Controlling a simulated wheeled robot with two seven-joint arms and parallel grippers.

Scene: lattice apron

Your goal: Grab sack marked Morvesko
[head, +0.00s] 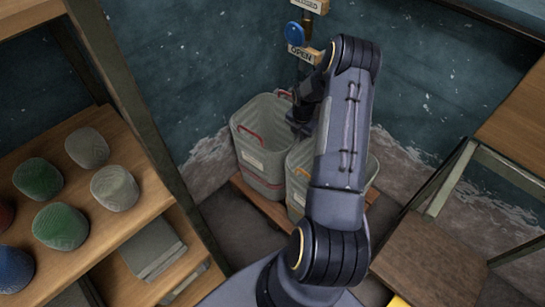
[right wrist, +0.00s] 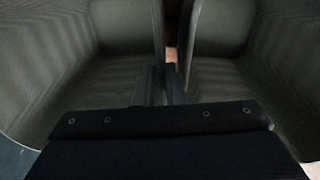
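No sack with a readable Morvesko mark shows in either view. My right gripper (head: 303,122) is low at the back, by the tops of two pale bins, and my own arm covers part of it. In the right wrist view its dark fingers (right wrist: 161,86) are close together, between two large dark grey, finely ribbed surfaces (right wrist: 55,75). My left gripper is not in view.
The left pale bin (head: 256,157) has red handles; the right one (head: 297,190) is partly behind my arm. An OPEN sign (head: 301,53) and a blue disc (head: 295,33) hang above. The left shelf (head: 140,215) holds several grey, green and blue rounded things. A wooden stand (head: 430,255) is at right.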

